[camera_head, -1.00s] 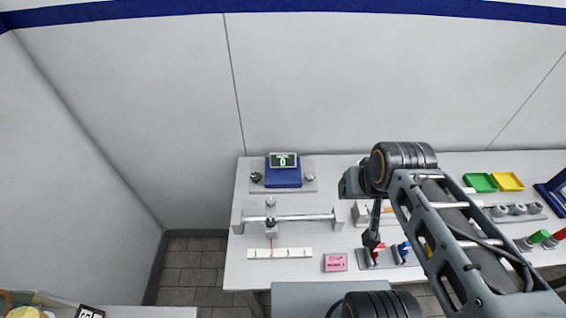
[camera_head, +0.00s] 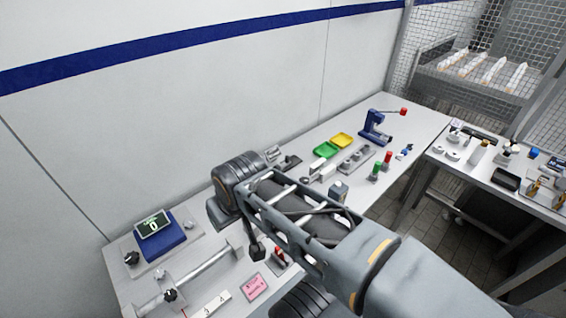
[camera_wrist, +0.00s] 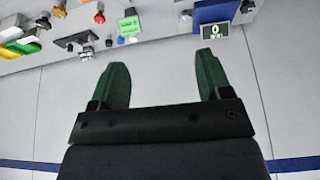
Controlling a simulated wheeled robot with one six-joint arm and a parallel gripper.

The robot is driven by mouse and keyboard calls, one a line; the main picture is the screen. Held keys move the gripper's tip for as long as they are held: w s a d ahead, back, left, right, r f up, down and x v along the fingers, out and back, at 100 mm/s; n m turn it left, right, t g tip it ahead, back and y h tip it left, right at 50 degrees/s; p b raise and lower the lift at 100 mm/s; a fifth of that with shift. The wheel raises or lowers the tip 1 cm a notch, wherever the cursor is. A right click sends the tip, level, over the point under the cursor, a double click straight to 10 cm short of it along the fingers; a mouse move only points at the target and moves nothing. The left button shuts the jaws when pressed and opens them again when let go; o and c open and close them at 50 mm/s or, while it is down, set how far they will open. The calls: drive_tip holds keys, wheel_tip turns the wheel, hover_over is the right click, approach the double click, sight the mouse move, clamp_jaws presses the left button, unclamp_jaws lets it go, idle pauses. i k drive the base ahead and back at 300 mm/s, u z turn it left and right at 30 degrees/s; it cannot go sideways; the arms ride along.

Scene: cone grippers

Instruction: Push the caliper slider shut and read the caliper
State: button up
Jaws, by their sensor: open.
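My gripper (camera_wrist: 162,78) is open and empty in the wrist view, its two dark green fingers spread apart with the grey wall behind them. In the head view my arm hides the gripper's fingertips. No caliper can be made out for certain. A metal rod (camera_head: 212,262) with a black-knobbed slider (camera_head: 170,296) lies on the bench at lower left, beside a white numbered scale strip (camera_head: 212,306). A dark and silver item (camera_head: 274,156) behind my arm is too small to identify. The gripper touches nothing in view.
A blue display box (camera_head: 160,238) reading 0 stands behind the rod; its screen shows in the wrist view (camera_wrist: 216,40). A pink note (camera_head: 254,287) lies beside the strip. Green (camera_head: 326,149) and yellow (camera_head: 342,140) trays and a blue press (camera_head: 376,127) stand farther right. A second bench (camera_head: 470,165) is at right.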

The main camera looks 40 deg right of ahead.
sight(287, 162)
drive_tip(key=k, duration=1)
drive_tip(key=z, duration=1.7)
drive_tip(key=i, duration=1.15)
drive_tip(key=u, duration=1.55)
